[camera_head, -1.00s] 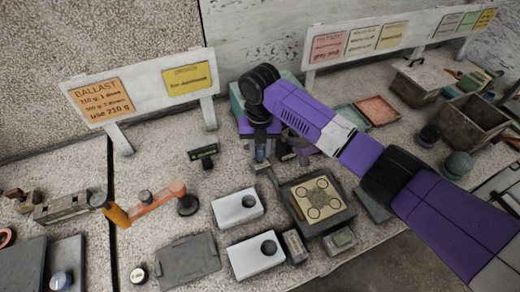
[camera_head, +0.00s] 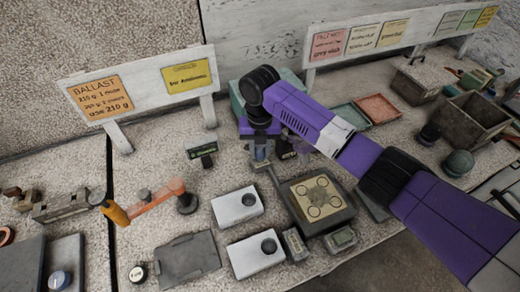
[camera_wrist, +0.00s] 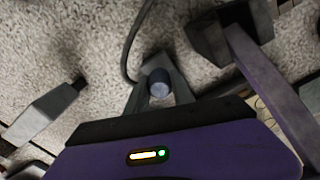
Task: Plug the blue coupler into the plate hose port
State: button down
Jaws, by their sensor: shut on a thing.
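My gripper (camera_wrist: 160,92) is shut on the blue coupler (camera_wrist: 159,82), a short blue-grey cylinder between the two grey fingers in the wrist view. A dark hose (camera_wrist: 129,42) runs up from beside the fingers; its join to the coupler is hidden. In the head view my gripper (camera_head: 262,158) points down at the back of the bench, behind and left of a square plate (camera_head: 340,216) with a tan top and several ringed circles. The coupler is too small to make out there. I cannot pick out the plate's hose port.
A small dark display (camera_head: 201,151) stands left of my gripper. Trays and a dark open crate (camera_head: 475,120) are at right.

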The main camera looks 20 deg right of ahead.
jog(key=shift+f+b, duration=0.6)
jog(key=shift+f, duration=0.4)
jog(key=c, duration=1)
grip_release()
jog(key=shift+r, duration=0.15)
jog(key=shift+r+p, duration=1.7)
jog(key=shift+r, duration=0.2)
